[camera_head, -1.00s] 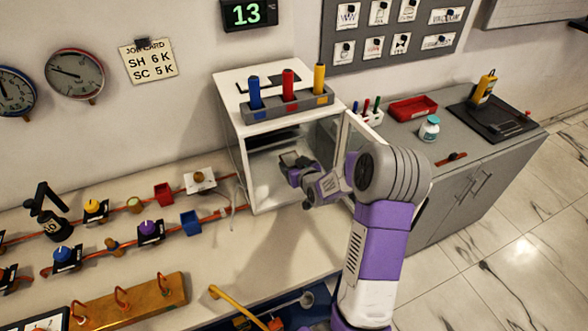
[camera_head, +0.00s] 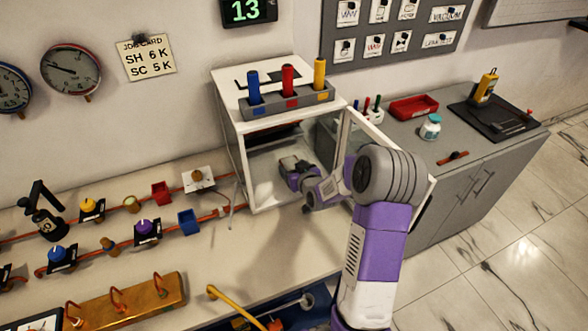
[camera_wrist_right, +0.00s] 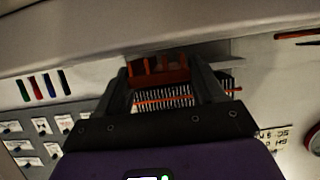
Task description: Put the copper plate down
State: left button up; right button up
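My right gripper (camera_head: 290,163) reaches through the open front of a white box (camera_head: 238,165) on the bench. In the right wrist view its two dark fingers (camera_wrist_right: 160,82) stand well apart. A reddish-brown piece with upright bars (camera_wrist_right: 158,74) shows between the fingertips; I cannot tell whether it is the copper plate or whether the fingers touch it. Beyond it is a striped grating with an orange line (camera_wrist_right: 165,99). A dark reddish surface (camera_head: 274,134) shows high inside the box in the head view. No copper plate can be made out for certain. My left gripper is not in view.
The box's door (camera_head: 375,135) stands open beside my right arm. Blue, red and yellow cylinders stand in a grey rack (camera_head: 288,104) on the box. A brass-coloured base with hooks (camera_head: 163,289) and a pipe rig with knobs lie left. The bench before the box is mostly clear.

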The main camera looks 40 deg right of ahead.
jog(key=o, duration=0.4)
jog(key=shift+r+p, duration=0.4)
jog(key=shift+s+a+r+p, duration=0.1)
jog(key=shift+s+r+p, duration=0.45)
jog(key=shift+r, duration=0.05)
jog(key=p+v, duration=0.1)
jog(key=v, duration=0.9)
jog(key=shift+s, duration=0.35)
jog(key=shift+a, duration=0.1)
